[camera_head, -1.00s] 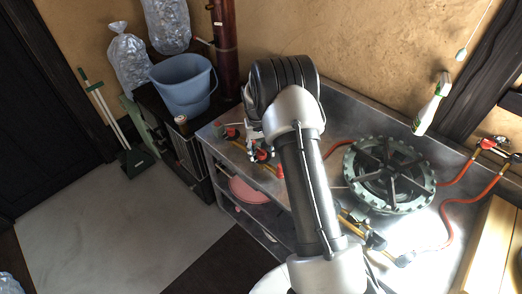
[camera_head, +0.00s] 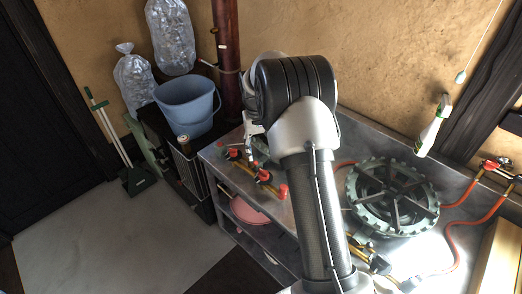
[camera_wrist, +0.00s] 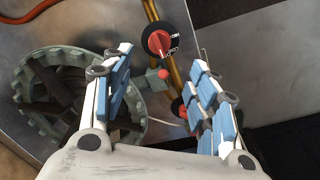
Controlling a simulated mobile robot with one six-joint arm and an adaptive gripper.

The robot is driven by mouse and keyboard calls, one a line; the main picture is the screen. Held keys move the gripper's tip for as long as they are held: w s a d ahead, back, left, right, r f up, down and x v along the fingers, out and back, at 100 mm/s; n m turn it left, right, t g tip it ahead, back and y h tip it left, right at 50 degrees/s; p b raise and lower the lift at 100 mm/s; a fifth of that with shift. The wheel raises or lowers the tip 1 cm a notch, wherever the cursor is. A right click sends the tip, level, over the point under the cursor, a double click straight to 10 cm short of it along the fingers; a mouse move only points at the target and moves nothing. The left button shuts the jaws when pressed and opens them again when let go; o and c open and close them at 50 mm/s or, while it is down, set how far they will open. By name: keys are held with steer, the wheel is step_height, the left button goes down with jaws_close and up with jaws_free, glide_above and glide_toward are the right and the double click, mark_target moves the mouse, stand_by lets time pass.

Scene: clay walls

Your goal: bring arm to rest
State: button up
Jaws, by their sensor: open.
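My arm (camera_head: 322,210) rises over the metal counter, its dark upper joint in front of the clay wall. In the wrist view my gripper (camera_wrist: 162,58) is open, with its two blue-and-white padded fingers wide apart and nothing between them. It hangs above the counter's front edge, over a brass gas pipe with red knobs (camera_wrist: 158,41). In the head view the gripper is mostly hidden behind my arm; only a small part shows left of the joint.
A round cast-iron burner (camera_head: 392,197) with red hoses stands on the metal counter (camera_head: 352,133). A spray bottle (camera_head: 433,126) is at the back. A blue bucket (camera_head: 187,108) sits on a dark cabinet to the left. A pink bowl (camera_head: 249,211) is on the shelf below.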

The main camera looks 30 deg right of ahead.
steer(key=shift+r, duration=0.1)
steer(key=s+a+r+t, duration=0.1)
steer(key=s+a+r, duration=0.25)
steer(key=r, duration=0.25)
steer(key=s+a+r+n, duration=0.1)
steer(key=s+a+r, duration=0.1)
steer(key=s+r, duration=0.35)
steer(key=s+a+r+t, duration=0.1)
steer(key=s+a+r, duration=0.25)
steer(key=r, duration=0.35)
steer(key=s+a+n+t, duration=0.1)
steer(key=s+a, duration=0.2)
steer(key=s, duration=0.8)
steer(key=s+a+r+n+t, duration=0.1)
steer(key=s+a, duration=0.2)
steer(key=s, duration=0.8)
steer(key=shift+a+t+y, duration=0.25)
steer(key=shift+t+y, duration=0.15)
steer(key=shift+c, duration=0.4)
